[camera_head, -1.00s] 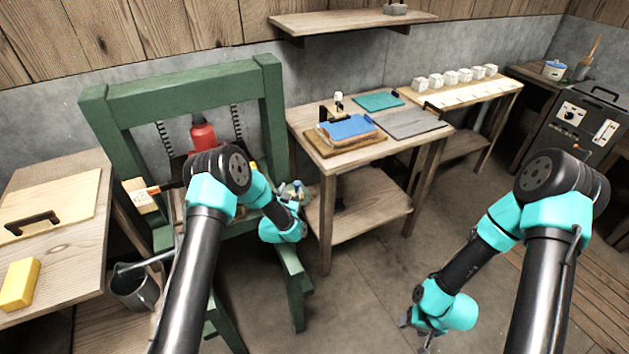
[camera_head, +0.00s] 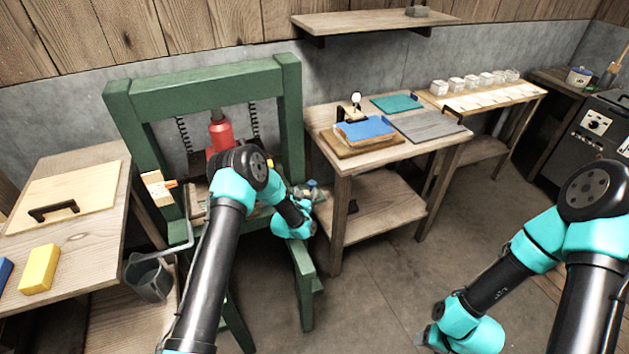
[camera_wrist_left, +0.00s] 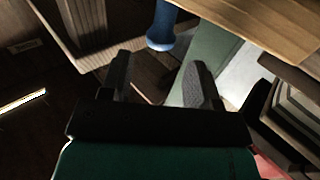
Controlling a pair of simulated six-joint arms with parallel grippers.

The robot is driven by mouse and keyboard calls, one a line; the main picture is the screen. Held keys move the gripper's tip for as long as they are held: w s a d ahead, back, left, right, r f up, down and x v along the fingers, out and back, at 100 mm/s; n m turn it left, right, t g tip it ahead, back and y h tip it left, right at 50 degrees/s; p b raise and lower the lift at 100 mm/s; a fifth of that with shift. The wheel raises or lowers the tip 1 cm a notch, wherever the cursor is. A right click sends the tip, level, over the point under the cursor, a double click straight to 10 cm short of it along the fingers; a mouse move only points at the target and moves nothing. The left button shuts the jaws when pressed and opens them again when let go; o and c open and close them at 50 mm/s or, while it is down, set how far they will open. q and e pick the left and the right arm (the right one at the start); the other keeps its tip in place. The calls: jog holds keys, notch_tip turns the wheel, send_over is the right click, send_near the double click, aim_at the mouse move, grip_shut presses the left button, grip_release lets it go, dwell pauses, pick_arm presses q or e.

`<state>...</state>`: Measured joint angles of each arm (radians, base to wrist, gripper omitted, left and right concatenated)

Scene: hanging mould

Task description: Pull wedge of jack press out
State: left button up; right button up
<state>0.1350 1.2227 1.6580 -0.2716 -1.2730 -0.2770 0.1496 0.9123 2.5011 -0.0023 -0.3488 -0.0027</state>
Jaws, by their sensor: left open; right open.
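The jack press is a green wooden frame (camera_head: 195,85) with a red jack (camera_head: 220,132) standing inside it. A pale wooden block (camera_head: 157,188) with an orange tip sits at the press's left post; I cannot tell if it is the wedge. My left arm covers much of the press's lower middle. My left gripper (camera_wrist_left: 160,78) is open and empty, at the press's right post in the head view. A blue rounded handle-like thing (camera_wrist_left: 162,28) lies beyond its fingertips, apart from them. My right gripper (camera_head: 428,336) is open, low over the floor at the bottom, away from the press.
A table with a yellow block (camera_head: 40,269) and a handled board (camera_head: 62,195) is at left. A grey bucket (camera_head: 148,279) stands beside the press. A workbench (camera_head: 342,166) with a blue pad is close on the right. The floor between bench and right arm is clear.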

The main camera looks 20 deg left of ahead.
pick_arm(q)
jog(key=shift+w, duration=0.15)
jog(key=shift+w+d, duration=0.15)
jog(key=shift+w, duration=1.05)
jog(key=shift+w+d, duration=0.2)
jog(key=shift+w, duration=0.95)
jog(key=shift+w+d, duration=0.15)
jog(key=shift+w, duration=1.05)
jog(key=shift+c, duration=0.4)
grip_shut()
